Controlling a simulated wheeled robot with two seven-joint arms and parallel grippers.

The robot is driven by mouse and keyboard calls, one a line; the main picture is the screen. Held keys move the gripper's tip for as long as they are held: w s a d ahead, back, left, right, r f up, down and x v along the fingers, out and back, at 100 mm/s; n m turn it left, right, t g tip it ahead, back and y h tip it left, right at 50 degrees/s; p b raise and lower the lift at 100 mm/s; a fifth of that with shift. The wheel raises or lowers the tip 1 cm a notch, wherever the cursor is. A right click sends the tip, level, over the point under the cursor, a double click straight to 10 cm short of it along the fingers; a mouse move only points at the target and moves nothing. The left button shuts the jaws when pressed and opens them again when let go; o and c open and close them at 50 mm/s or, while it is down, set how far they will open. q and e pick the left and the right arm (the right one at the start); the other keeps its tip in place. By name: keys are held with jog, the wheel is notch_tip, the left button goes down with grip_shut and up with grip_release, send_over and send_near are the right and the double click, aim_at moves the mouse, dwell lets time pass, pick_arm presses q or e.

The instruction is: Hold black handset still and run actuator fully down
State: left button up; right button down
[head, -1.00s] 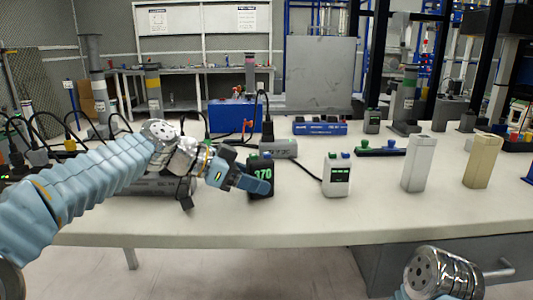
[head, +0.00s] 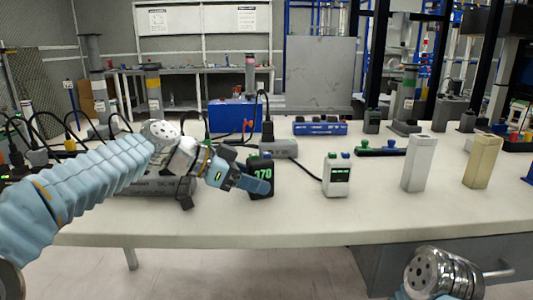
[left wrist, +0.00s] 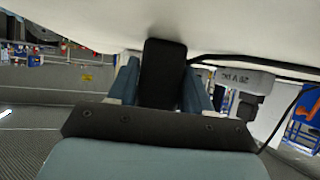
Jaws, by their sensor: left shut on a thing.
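The black handset (head: 261,165) stands upright on the white table, its lit green display reading about 370. My left gripper (head: 254,184) is shut on it, with one blue finger across its front. In the left wrist view the handset (left wrist: 163,72) is a dark block between the two blue fingers (left wrist: 160,85). A grey cylindrical body (head: 150,186), perhaps the actuator, lies on the table partly behind my left arm. I cannot tell how far it is extended. My right arm shows only at the lower right edge; its gripper is out of view.
A white handset (head: 338,175) with a green display stands to the right, a cable running from it to a grey box (head: 279,148). White (head: 416,163) and beige (head: 482,162) blocks stand farther right. A blue box (head: 236,116) is behind. The table's front right is clear.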

pick_arm(q)
jog(key=o, duration=0.9)
jog(key=shift+c, duration=0.2)
